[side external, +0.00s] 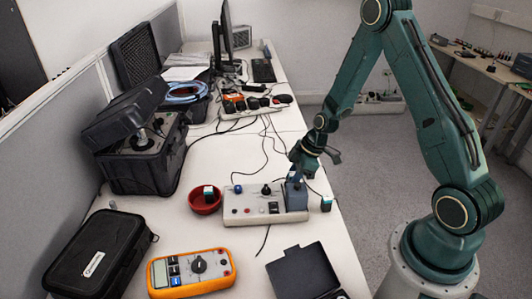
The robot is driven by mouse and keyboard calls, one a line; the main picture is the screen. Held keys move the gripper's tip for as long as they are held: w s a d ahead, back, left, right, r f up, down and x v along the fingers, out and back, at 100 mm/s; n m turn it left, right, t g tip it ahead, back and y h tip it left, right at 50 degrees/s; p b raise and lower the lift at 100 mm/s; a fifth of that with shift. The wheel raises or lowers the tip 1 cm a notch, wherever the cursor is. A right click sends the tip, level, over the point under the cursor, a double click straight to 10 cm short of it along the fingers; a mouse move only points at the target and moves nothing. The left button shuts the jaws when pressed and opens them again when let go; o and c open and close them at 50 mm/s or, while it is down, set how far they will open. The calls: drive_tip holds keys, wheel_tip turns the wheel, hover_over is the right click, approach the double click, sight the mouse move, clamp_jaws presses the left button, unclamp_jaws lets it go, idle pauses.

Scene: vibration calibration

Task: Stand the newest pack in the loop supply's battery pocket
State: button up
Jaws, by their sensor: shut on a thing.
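The loop supply (250,212) is a light grey box with knobs and sockets in the middle of the bench. A blue-grey raised part (297,197), apparently its battery pocket, stands at its right end. My gripper (294,178) is just above this part, pointing down and shut on a small pack that is mostly hidden. I cannot tell whether the pack is inside the pocket or above it. Another dark pack with a pale teal top (326,204) stands on the bench right of the supply. A similar pack (208,191) is in the red bowl (205,207). Any dates are too small to read.
An orange multimeter (190,272), a black case (100,255) and an open dark box (305,272) lie in front. A large open black case (145,155) stands at left. Cables (268,140) run behind the supply. The bench's right edge is close to the standing pack.

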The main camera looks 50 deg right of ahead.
drive_tip(key=shift+f, duration=0.3)
drive_tip(key=o, duration=1.5)
drive_tip(key=shift+c, duration=0.2)
drive_tip(key=shift+r, duration=4)
